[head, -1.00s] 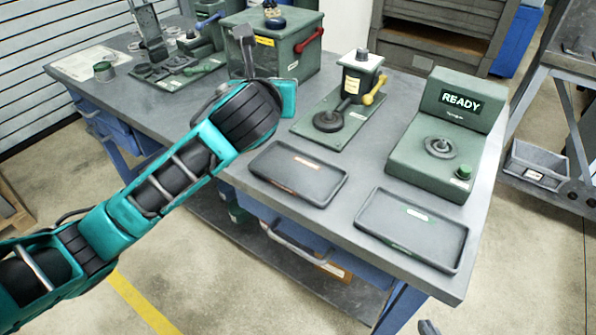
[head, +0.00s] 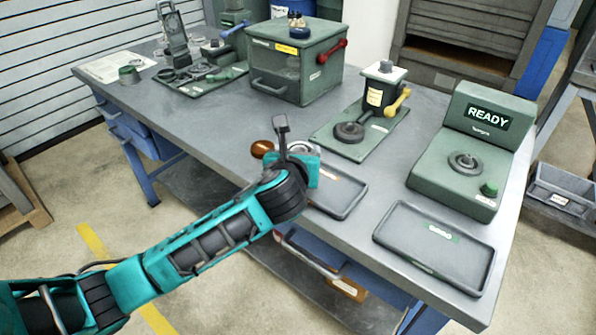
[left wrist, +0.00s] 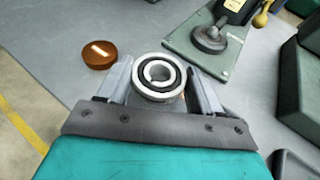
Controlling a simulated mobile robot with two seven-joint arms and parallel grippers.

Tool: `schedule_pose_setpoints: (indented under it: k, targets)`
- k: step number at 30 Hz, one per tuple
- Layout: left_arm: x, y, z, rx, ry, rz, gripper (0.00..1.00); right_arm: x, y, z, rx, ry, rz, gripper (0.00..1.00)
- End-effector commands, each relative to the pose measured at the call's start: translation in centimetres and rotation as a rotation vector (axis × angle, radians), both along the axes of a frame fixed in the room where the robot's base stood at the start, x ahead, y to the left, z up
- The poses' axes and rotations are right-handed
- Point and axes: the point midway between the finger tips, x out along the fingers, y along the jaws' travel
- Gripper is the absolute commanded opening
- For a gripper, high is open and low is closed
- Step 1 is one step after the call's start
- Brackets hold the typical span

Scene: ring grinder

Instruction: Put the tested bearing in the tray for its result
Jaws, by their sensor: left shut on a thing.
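My left gripper (head: 300,155) is shut on a round metal bearing (left wrist: 159,76), which shows between its two fingers in the left wrist view. In the head view it is above the table, by the back left of the tray with an orange label (head: 350,206), and partly covers that tray. The tray with a green label (head: 432,253) lies empty at the front right. The green tester (head: 450,182) behind it shows READY and has a dark round seat on top. My right gripper is not in view.
An amber disc (head: 262,148) lies on the table left of my gripper; the left wrist view shows it too (left wrist: 100,53). A green press with a yellow lever (head: 375,105) stands behind the trays. A green box with a red lever (head: 295,65) stands further back.

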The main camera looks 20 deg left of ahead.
Motion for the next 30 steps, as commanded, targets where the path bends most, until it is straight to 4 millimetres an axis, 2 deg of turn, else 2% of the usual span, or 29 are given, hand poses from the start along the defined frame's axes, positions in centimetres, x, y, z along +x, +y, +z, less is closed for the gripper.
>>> schedule_pose_setpoints:
  k: [9,20,21,24,30]
  targets:
    - [0.0,0.0,-4.1,0.0,0.0,0.0,0.26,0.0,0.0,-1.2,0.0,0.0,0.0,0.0]
    - [0.0,0.0,-4.3,0.001,-0.002,0.0,0.26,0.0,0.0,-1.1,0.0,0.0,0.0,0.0]
    - [0.0,0.0,-4.4,0.001,0.0,0.001,0.67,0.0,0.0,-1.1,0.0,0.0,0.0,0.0]
    - [0.0,0.0,-4.4,0.001,0.0,0.0,0.76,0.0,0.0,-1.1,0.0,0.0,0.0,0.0]
    - [0.0,0.0,-4.4,0.001,0.0,0.0,0.76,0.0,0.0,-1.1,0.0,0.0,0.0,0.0]
